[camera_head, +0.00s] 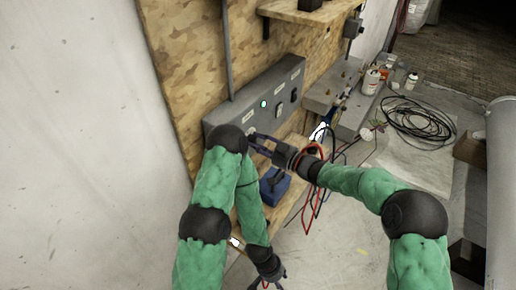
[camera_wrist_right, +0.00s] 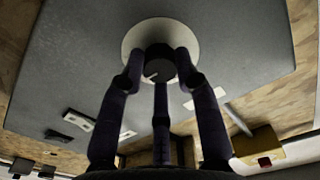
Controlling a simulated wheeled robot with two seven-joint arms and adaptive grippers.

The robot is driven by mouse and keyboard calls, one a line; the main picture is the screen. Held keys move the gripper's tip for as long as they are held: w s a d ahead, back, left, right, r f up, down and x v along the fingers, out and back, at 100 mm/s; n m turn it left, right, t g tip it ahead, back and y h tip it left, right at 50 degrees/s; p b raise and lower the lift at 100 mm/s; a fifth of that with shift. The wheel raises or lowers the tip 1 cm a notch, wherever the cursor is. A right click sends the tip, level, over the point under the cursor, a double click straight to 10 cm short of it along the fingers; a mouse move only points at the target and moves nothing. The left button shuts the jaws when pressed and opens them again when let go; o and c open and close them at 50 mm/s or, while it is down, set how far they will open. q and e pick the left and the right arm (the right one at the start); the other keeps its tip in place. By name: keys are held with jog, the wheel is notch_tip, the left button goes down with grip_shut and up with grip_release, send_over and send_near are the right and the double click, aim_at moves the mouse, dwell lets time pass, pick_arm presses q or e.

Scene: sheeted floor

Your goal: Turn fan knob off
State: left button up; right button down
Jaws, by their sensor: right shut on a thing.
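The fan knob (camera_wrist_right: 160,66) is a round black dial with a pale pointer mark on a white disc (camera_wrist_right: 135,38). It sits on the face of a grey control box (camera_head: 284,88), which also shows in the right wrist view (camera_wrist_right: 225,40). My right gripper (camera_head: 256,140) reaches the box's near-left end. In the right wrist view its fingers (camera_wrist_right: 160,78) are closed around the knob. In the head view the fingers and my left arm hide most of the knob. My left gripper (camera_head: 270,278) hangs low near the bottom edge, small and partly cut off.
The box is mounted on a plywood wall (camera_head: 185,60) and carries a green-blue light (camera_head: 264,104) and switches (camera_head: 293,97). A blue object (camera_head: 274,186) is below. Loose red and black cables hang by my right wrist. Coiled black cable (camera_head: 418,122) lies on the floor.

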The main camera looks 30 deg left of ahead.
jog(key=shift+f+n+b, duration=0.15)
jog(key=shift+n+b, duration=4.05)
jog(key=shift+n, duration=0.75)
jog(key=shift+f+n+b, duration=0.1)
jog(key=shift+n+b, duration=4.1)
jog(key=shift+n, duration=0.75)
jog(key=c, duration=0.9)
grip_release()
jog(key=shift+w+r, duration=0.1)
jog(key=shift+d+r, duration=0.1)
